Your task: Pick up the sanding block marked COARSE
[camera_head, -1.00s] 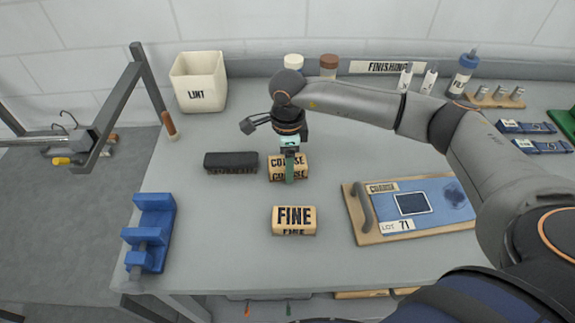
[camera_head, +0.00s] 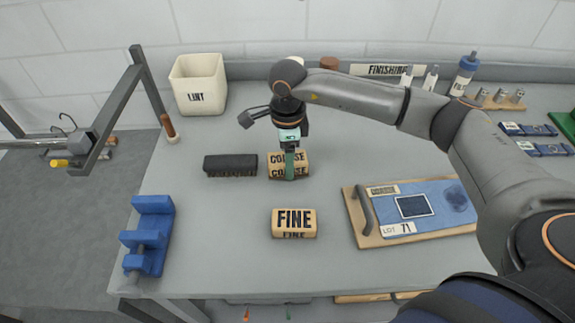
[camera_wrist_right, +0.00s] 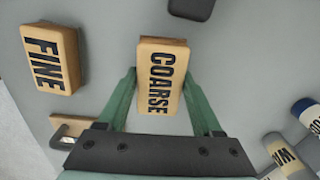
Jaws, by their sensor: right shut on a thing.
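The tan sanding block marked COARSE (camera_head: 275,172) is at the middle of the grey bench, with the right gripper (camera_head: 289,166) over it from above. In the right wrist view the COARSE block (camera_wrist_right: 161,78) lies between the two green fingers of the right gripper (camera_wrist_right: 161,100), which are shut on its sides. In the head view one finger covers part of its lettering. Whether its underside touches the bench is hard to tell. My left gripper is out of view.
A tan FINE block (camera_head: 294,223) lies in front, and a dark block (camera_head: 230,165) close to the left. A board with a blue sheet (camera_head: 430,203) is at right, a blue vise-like fixture (camera_head: 150,237) at left, a LINT bin (camera_head: 198,84) behind. Bottles (camera_head: 465,75) line the back.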

